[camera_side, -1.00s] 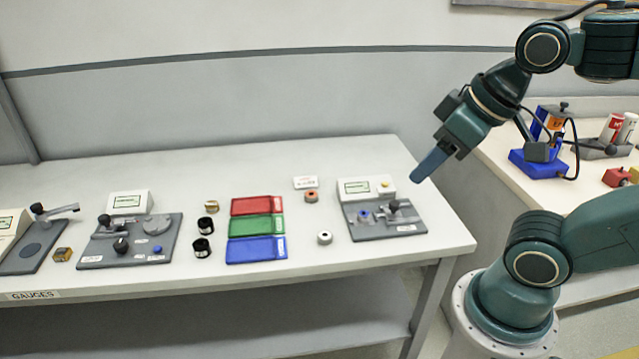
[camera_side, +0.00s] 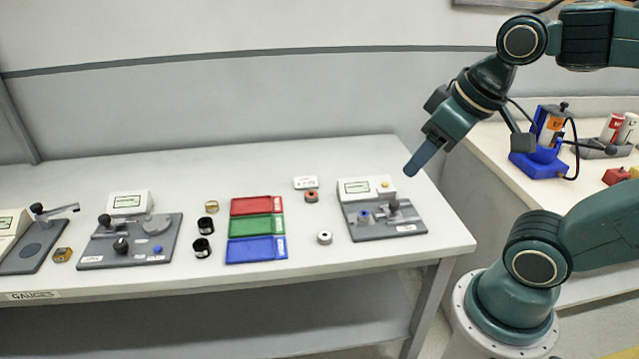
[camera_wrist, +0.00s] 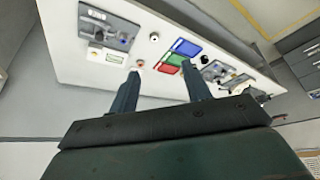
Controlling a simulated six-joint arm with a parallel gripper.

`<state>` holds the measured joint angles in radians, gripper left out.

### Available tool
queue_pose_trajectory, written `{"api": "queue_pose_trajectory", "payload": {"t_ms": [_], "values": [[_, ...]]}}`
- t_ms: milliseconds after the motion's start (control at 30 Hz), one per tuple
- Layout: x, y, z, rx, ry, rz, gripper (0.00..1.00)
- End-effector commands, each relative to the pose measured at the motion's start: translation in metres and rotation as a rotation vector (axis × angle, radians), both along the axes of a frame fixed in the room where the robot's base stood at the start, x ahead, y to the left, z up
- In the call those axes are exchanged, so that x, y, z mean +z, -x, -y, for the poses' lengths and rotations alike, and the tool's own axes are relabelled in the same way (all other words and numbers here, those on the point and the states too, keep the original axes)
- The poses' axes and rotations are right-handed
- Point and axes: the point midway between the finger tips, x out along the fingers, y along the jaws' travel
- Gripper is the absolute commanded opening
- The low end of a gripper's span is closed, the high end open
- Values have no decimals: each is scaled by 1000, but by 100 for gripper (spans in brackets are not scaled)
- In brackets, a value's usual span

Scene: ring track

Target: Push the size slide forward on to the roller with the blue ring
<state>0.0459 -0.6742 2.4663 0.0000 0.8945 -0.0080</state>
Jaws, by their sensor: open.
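The size gauge, a grey plate (camera_side: 385,230) with a white display box (camera_side: 366,189) behind it, stands near the right end of the table. A small blue ring (camera_side: 364,217) sits on the plate's left part, and a dark slide with a knob (camera_side: 393,207) is just right of it. Whether slide and ring touch is too small to tell. My gripper (camera_side: 411,173) is in the air above and right of the gauge, touching nothing. In the wrist view its two fingers (camera_wrist: 160,88) are apart and empty, and the gauge plate (camera_wrist: 108,25) shows at upper left.
Red (camera_side: 257,205), green (camera_side: 256,227) and blue (camera_side: 257,249) trays lie left of the gauge. An orange-topped ring (camera_side: 311,196) and a silver ring (camera_side: 324,237) stand between. Other gauges fill the table's left. A blue device (camera_side: 540,160) stands on the right-hand bench.

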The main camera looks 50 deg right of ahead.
Motion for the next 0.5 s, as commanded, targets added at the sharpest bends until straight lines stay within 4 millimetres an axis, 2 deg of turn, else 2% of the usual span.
{"api": "queue_pose_trajectory", "payload": {"t_ms": [267,500], "values": [[-7,-36,29,-101,-3,-93,48],[-22,-67,64,-191,-16,-178,48]]}}
